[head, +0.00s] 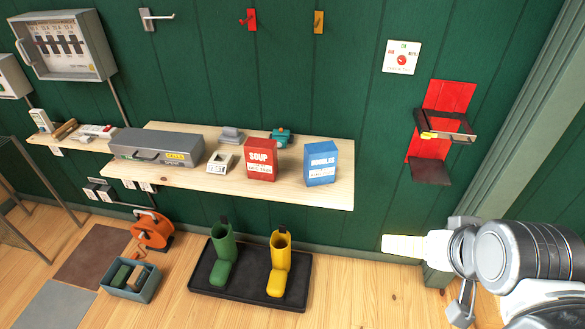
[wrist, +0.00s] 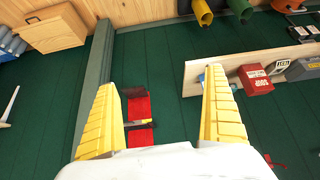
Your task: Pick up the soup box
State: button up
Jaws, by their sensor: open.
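The soup box (head: 261,161) is red with white lettering reading "SOUP". It stands upright on a pale wooden shelf (head: 335,192), just left of a blue noodles box (head: 321,164). In the wrist view the soup box (wrist: 256,81) appears tilted, to the right of my fingers. My gripper (head: 402,245) is at the right in the head view, apart from the shelf and lower than the box. In the wrist view its two yellow fingers (wrist: 162,82) are spread wide with nothing between them; the right finger partly hides the blue box.
A grey case (head: 155,147), a small white device (head: 220,162) and a teal item (head: 281,138) share the shelf. A red wall bracket (head: 430,145) juts out above my gripper. Green and yellow boots stand on a black tray (head: 205,280) below. Floor right of the tray is clear.

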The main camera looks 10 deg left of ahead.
aim_at(261, 154)
jog(key=j, duration=1.05)
jog(key=k+j, duration=0.15)
jog(key=j, duration=0.95)
jog(key=i+z, duration=0.05)
